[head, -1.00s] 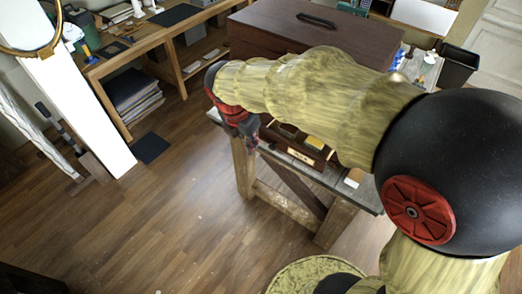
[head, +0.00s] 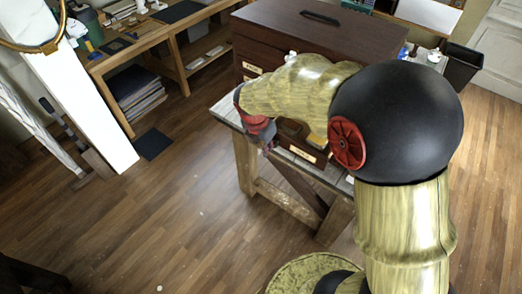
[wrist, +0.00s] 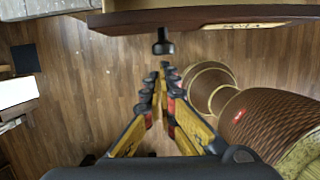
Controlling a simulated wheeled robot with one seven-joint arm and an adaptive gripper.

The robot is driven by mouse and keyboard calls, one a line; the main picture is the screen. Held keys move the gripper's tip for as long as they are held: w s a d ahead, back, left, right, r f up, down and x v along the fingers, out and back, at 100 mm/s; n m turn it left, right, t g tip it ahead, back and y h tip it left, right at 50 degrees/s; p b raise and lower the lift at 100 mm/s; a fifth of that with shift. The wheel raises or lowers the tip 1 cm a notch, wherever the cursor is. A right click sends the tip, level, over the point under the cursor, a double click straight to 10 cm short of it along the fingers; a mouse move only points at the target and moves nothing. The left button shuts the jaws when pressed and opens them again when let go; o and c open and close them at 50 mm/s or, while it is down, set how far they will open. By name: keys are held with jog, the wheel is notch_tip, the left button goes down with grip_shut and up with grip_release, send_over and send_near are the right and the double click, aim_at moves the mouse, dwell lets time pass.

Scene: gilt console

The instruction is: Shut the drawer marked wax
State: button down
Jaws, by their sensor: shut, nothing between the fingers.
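A dark wooden drawer (head: 312,158) stands pulled out low on the brown cabinet (head: 300,35), with a pale label on its front that is too small to read surely. Part of the drawer is hidden behind my arm. In the wrist view the drawer front (wrist: 205,18) crosses the top, with its label (wrist: 243,26) at the right and a dark round knob (wrist: 163,44) at the middle. My gripper (wrist: 165,68) is shut and empty, its tips pointing at the knob with little or no visible gap. In the head view my gripper (head: 268,148) is at the drawer's left front.
The cabinet stands on a grey-topped wooden workbench (head: 228,110). Another labelled drawer front (head: 252,68) shows at the cabinet's upper left. A shelf unit (head: 150,60) stands at the back left and a black bin (head: 461,65) at the right.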

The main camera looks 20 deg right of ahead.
jog(key=shift+d, duration=0.15)
jog(key=w+d+p, duration=0.2)
jog(key=w+d, duration=0.2)
jog(key=d, duration=0.1)
jog(key=w+d+p, duration=0.2)
jog(key=w+d, duration=0.2)
jog(key=d, duration=0.2)
jog(key=w+d+p, duration=0.3)
jog(key=w+d, duration=0.1)
jog(key=d, duration=0.2)
jog(key=shift+w, duration=0.2)
jog(key=shift+r, duration=0.1)
